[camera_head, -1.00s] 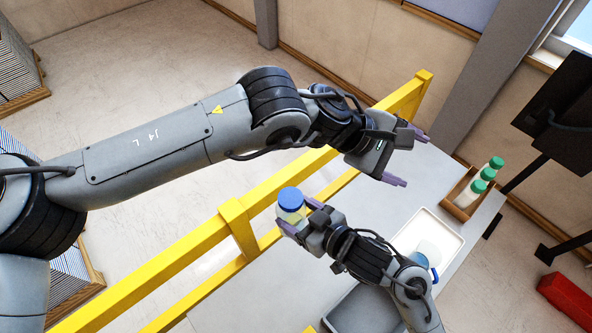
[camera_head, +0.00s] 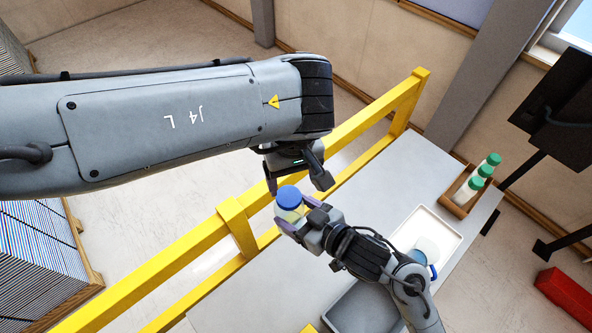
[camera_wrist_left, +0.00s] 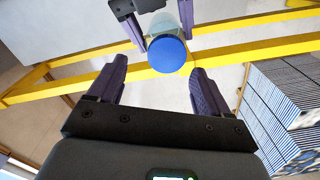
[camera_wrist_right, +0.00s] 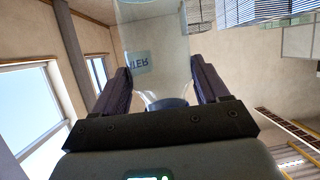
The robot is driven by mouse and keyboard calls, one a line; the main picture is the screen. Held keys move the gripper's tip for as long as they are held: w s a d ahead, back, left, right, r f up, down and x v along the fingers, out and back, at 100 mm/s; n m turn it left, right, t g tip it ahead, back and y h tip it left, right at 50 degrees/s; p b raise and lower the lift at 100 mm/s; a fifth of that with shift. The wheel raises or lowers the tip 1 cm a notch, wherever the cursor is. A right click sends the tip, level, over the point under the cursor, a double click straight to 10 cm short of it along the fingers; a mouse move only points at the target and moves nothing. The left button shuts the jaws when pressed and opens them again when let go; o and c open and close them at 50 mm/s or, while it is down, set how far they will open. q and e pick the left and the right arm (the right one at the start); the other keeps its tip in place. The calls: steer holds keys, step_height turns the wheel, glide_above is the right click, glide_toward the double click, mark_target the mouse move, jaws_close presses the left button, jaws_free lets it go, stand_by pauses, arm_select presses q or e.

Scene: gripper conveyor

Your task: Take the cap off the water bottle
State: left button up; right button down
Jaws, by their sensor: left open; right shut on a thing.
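The water bottle (camera_head: 292,213) is clear with a round blue cap (camera_head: 288,196) and is held above the table by the yellow rail. My right gripper (camera_head: 299,216) is shut on the bottle body, below the cap. The right wrist view shows the clear bottle (camera_wrist_right: 152,45) and its partly readable label between the fingers. My left gripper (camera_head: 297,183) is open and close to the cap from above. In the left wrist view the cap (camera_wrist_left: 167,53) lies between and just beyond the open fingers; contact cannot be seen.
A yellow rail (camera_head: 180,265) runs along the grey table (camera_head: 345,220). A white tray (camera_head: 450,230) holds a clear container with blue on it. A wooden crate (camera_head: 462,197) holds bottles with green caps. A dark grey tray (camera_head: 360,312) sits at the front.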

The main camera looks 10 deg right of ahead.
mark_target(294, 196)
arm_select(q)
step_height(294, 196, down, 6)
steer(key=shift+r, duration=0.1)
stand_by(0.4)
